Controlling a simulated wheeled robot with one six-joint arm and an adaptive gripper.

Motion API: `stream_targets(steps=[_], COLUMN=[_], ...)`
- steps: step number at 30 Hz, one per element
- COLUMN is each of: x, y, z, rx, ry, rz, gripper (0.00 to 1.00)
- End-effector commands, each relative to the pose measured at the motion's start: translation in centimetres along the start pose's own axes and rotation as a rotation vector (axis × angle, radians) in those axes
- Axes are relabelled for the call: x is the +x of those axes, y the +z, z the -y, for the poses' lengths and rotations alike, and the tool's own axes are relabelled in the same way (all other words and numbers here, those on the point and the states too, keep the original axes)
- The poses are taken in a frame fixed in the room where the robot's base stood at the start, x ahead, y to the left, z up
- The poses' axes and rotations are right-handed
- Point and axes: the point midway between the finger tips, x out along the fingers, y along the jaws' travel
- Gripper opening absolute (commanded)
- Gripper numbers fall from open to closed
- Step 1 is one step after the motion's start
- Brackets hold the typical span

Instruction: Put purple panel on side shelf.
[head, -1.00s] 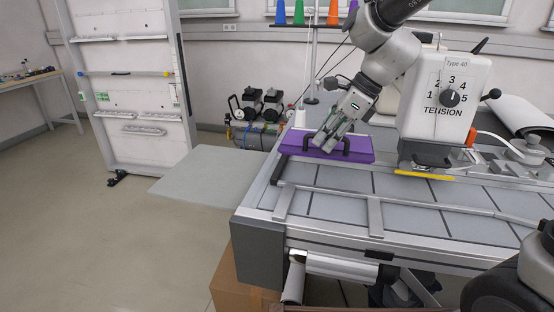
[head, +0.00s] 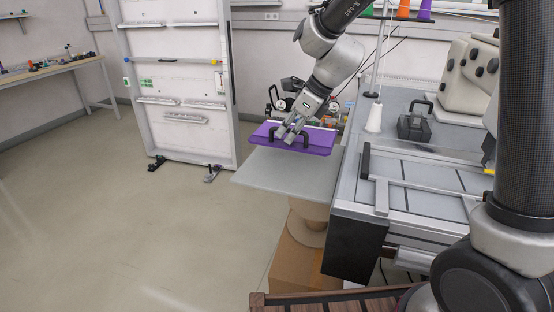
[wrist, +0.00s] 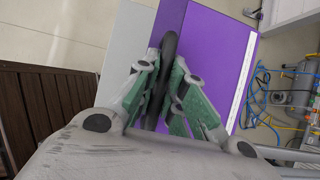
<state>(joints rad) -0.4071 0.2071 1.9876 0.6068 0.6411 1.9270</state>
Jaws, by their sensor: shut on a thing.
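The purple panel (head: 312,147) is a flat rectangular board with black handles, and it shows large in the wrist view (wrist: 212,60). My gripper (head: 290,136) is shut on a black handle (wrist: 165,75) of the panel, with a finger on either side of it. The side shelf (head: 290,172) is a flat grey plate joined to the left side of the machine table. The panel is over the far part of the shelf. I cannot tell whether it touches the shelf or hangs just above it. A strip of the shelf also shows in the wrist view (wrist: 125,45).
The machine table (head: 422,170) with metal rails stands on the right, with a white thread cone (head: 375,117) near its left edge. A cardboard box (head: 295,262) is under the shelf. A white rack (head: 180,85) stands behind on the left. The floor at left is clear.

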Motion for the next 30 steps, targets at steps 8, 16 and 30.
stream_targets(steps=[8, 16, 30], x=[3.8, 6.9, 7.0], y=[-2.2, -4.0, -4.1], z=[-0.1, -0.2, -0.2], rx=[0.002, 0.002, 0.001], ry=[0.002, 0.003, 0.002], rz=[-0.001, -0.002, -0.001], gripper=[0.0, 0.0, 0.33])
